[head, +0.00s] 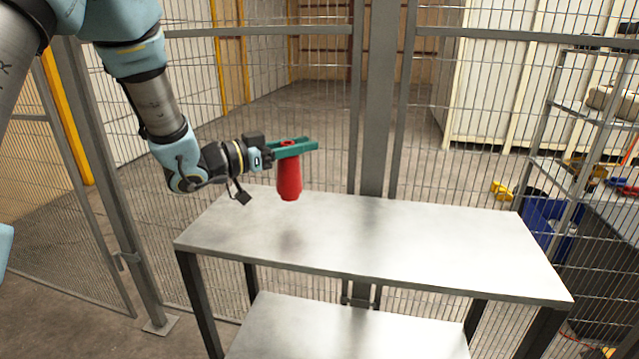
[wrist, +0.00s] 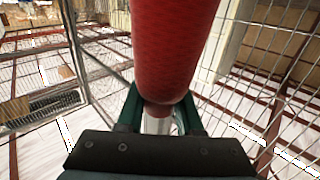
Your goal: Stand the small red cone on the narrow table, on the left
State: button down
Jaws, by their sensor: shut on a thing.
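The small red cone (head: 289,180) hangs upright in my gripper (head: 297,147), above the left part of the narrow table (head: 400,240). The green fingers are shut on it near its top. A faint shadow lies on the table below it, and a gap seems to separate its lower end from the tabletop. In the wrist view the cone (wrist: 172,45) fills the upper middle, between the green fingers (wrist: 160,115). The tabletop is bare.
A wire mesh fence with a grey post (head: 377,100) stands right behind the table. A lower shelf (head: 340,330) sits under the tabletop. At the right are a blue bin (head: 545,222) and a metal rack (head: 590,130) with items. The middle and right of the tabletop are free.

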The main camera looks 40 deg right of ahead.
jog(key=shift+f+p, duration=0.4)
jog(key=shift+f, duration=2.45)
jog(key=shift+c, duration=1.7)
grip_release()
jog(key=b+v, duration=0.3)
jog(key=v, duration=0.9)
